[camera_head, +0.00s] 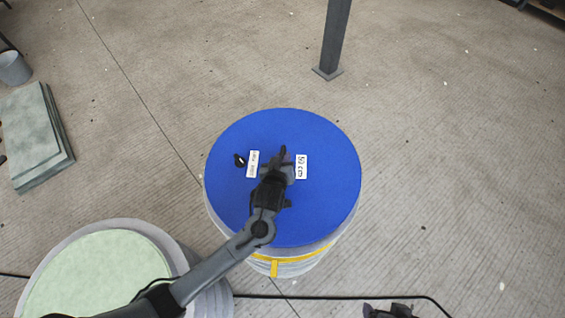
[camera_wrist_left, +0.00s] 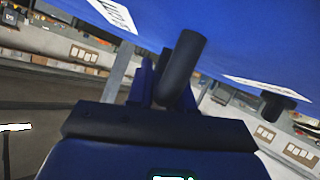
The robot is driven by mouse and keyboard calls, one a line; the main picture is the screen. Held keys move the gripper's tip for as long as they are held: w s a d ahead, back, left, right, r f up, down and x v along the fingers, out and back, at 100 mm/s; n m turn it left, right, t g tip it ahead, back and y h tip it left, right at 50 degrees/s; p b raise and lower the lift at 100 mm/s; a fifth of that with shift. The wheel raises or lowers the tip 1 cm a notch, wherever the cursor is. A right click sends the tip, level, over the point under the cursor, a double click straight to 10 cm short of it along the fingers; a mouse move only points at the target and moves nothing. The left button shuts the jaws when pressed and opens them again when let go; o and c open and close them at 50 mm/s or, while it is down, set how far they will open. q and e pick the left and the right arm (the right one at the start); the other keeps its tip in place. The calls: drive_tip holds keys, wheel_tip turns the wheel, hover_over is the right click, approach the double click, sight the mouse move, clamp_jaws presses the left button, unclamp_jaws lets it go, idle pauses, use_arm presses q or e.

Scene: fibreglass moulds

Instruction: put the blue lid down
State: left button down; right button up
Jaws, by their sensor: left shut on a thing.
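The round blue lid (camera_head: 320,215) is in the middle of the head view, with two white labels and a small dark knob (camera_head: 240,160) on its face. It is over a pale grey round mould (camera_head: 300,266) with a yellow band. I cannot tell whether it rests on the mould or is held just above it. My left gripper (camera_head: 283,158) is over the lid's centre, shut on the lid's dark handle, which shows in the left wrist view (camera_wrist_left: 181,68) near the fingers and beside the blue lid face (camera_wrist_left: 235,35). A dark part of my right gripper (camera_head: 388,311) shows at the bottom edge.
A round mould with a pale green top (camera_head: 95,275) stands at the lower left, under my left arm. Stacked grey-green slabs (camera_head: 35,135) and a grey bucket (camera_head: 14,67) are at the left. A metal post (camera_head: 335,40) stands behind. The floor at the right is clear; a black cable (camera_head: 340,297) crosses the front.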

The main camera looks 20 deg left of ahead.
use_arm(q)
wheel_tip(320, 180, down, 2)
drive_tip(key=c, duration=1)
unclamp_jaws()
drive_tip(key=shift+f, duration=0.1)
drive_tip(key=shift+s, duration=0.1)
